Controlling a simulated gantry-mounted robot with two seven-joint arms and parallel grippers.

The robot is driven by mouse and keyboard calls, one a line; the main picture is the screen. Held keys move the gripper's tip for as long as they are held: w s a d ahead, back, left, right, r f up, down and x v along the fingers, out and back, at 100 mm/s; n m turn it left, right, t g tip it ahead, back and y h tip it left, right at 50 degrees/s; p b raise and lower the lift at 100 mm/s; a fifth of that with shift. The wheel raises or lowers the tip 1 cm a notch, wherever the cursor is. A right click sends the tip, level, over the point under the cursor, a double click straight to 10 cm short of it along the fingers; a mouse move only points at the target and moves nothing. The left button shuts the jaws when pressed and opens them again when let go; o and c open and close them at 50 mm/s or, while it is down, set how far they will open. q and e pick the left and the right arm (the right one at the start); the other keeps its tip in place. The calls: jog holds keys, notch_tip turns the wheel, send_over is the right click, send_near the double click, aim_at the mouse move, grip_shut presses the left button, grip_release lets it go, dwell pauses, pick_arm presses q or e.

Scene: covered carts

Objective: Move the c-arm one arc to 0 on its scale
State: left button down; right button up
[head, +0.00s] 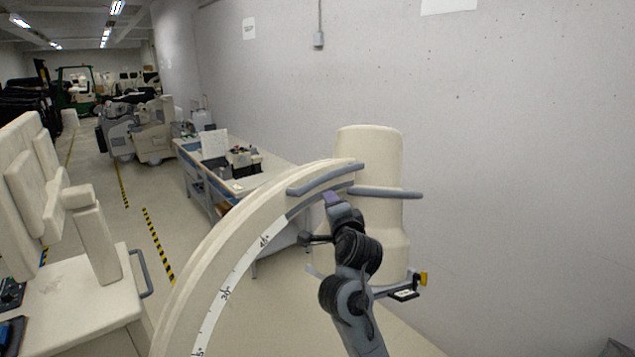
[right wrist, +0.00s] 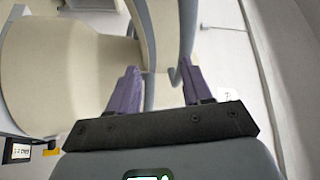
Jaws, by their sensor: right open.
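The cream c-arm arc (head: 215,235) curves from the bottom of the head view up to a cream column housing (head: 370,150). A white scale strip on the arc (head: 238,275) shows 45 near the top and 30 lower down, with a mark ending in 5 at the bottom edge. Two blue-grey bars sit at the arc's top: one along the arc (head: 325,180), one across the housing (head: 390,193). My right gripper (head: 333,198) is at the arc's upper end, below these bars. In the right wrist view its purple fingers (right wrist: 160,88) are apart, with a grey bar between them. Contact is unclear.
A small bracket with a label and yellow tip (head: 405,290) sticks out low on the housing. A cream cart (head: 85,300) with a grey handle stands at left. A workbench (head: 235,180) is behind the arc, and a grey wall is at right.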

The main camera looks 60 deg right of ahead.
aim_at(327, 179)
jog(key=shift+m+h, duration=0.3)
jog(key=shift+w+d+r+p, duration=0.15)
jog(key=shift+w+d+r, duration=0.5)
jog(key=shift+w+d, duration=0.25)
jog(key=shift+w+d+r+p, duration=0.2)
jog(key=shift+w+d+r, duration=0.45)
jog(key=shift+w+d, duration=0.3)
jog(key=shift+w+d+r+p, duration=0.15)
jog(key=shift+w+d+r, duration=0.55)
jog(key=shift+d, duration=0.35)
jog(key=shift+p+x, duration=0.35)
jog(key=shift+x, duration=1.1)
jog(key=shift+a+f, duration=0.1)
jog(key=shift+c, duration=0.4)
grip_shut()
